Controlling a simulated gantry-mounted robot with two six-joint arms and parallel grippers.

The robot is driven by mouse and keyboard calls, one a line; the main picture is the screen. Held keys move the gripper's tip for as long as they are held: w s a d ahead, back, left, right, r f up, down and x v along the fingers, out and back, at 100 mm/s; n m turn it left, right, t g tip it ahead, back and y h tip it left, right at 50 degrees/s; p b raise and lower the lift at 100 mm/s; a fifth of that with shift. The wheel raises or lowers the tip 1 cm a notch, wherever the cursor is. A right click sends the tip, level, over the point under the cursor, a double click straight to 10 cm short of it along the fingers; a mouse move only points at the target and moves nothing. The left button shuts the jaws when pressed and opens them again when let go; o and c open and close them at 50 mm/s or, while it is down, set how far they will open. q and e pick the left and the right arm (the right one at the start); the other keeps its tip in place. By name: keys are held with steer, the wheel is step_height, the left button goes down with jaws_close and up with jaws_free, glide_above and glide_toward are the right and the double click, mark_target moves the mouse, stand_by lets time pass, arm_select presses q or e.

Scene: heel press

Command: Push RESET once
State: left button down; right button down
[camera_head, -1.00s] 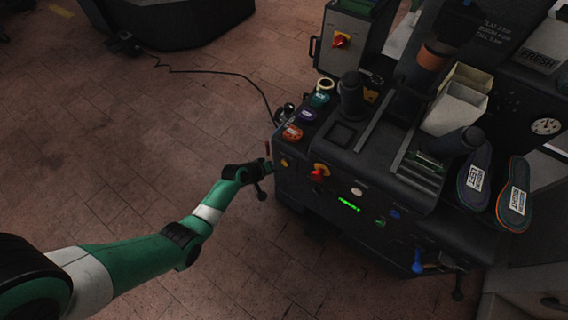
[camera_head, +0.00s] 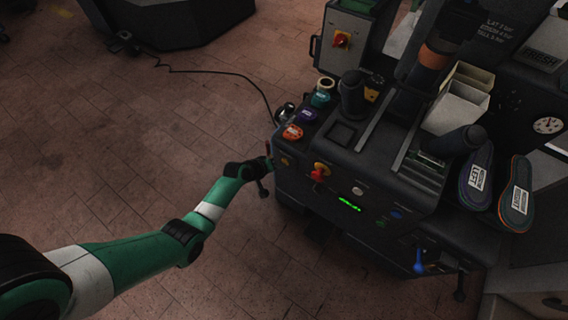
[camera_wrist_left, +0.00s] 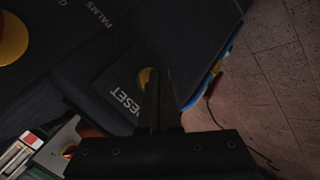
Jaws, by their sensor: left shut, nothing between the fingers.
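The RESET button is a small amber cap (camera_wrist_left: 144,78) beside the white word RESET on a dark panel in the wrist view. The fingers of my left gripper (camera_wrist_left: 159,76) are shut and empty, and they overlap the button and hide part of it. I cannot tell whether they touch it. In the head view the amber button (camera_head: 285,161) sits at the left end of the press's front panel. My left gripper (camera_head: 267,164) is just left of it, dark and small. My right gripper is not in view.
Several coloured rolls, one an orange-red roll (camera_head: 292,132), line the press's left edge. Two insoles (camera_head: 476,178) lie at right.

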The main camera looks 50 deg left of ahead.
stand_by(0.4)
arm_select(q)
steer(key=shift+s+d+p, duration=0.25)
steer(key=shift+s+p, duration=0.45)
steer(key=shift+r, duration=0.1)
steer(key=s+p, duration=0.1)
steer(key=s+d+p, duration=0.1)
steer(key=s, duration=0.2)
steer(key=shift+s+d+p, duration=0.35)
steer(key=shift+s+p, duration=0.05)
steer(key=shift+w, duration=0.1)
stand_by(0.4)
